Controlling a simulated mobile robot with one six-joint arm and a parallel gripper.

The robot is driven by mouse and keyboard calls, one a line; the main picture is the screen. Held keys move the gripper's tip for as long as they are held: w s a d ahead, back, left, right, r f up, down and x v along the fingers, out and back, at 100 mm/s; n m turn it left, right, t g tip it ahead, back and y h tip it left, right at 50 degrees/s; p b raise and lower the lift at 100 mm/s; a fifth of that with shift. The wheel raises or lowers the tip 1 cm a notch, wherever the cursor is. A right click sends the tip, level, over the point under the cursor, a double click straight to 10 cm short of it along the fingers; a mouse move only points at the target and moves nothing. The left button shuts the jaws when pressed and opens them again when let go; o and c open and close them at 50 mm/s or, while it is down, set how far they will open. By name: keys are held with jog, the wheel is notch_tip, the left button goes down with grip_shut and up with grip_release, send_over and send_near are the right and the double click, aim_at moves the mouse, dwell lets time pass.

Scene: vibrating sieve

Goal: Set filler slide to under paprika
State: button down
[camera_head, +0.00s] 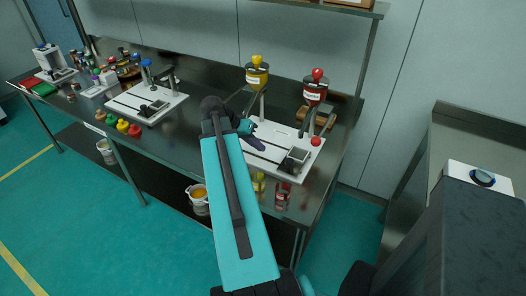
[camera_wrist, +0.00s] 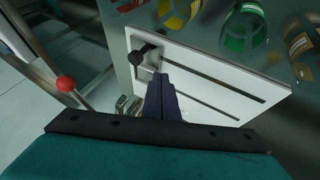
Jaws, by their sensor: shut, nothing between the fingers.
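The filler is a white slotted board (camera_head: 266,134) on the bench. Its slide, a small metal block with a black knob (camera_head: 296,156), sits at the board's right end, on the side of the red hopper (camera_head: 315,88); I cannot tell whether it is exactly beneath. The red hopper's white label looks like paprika but is small. A yellow hopper (camera_head: 257,73) stands to its left. My gripper (camera_head: 257,142) is shut and empty over the board, left of the slide. In the wrist view its dark fingers (camera_wrist: 160,80) overlap the board close to the black knob (camera_wrist: 147,55).
A red ball-ended lever (camera_wrist: 66,83) stands beside the board. A second white slotted board (camera_head: 147,101) with several small coloured caps (camera_head: 122,125) lies to the left on the bench. Several coloured, labelled round items (camera_wrist: 245,30) show at the wrist view's top right. Hoppers flank the board's back.

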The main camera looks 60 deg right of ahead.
jog(key=shift+v, duration=1.25)
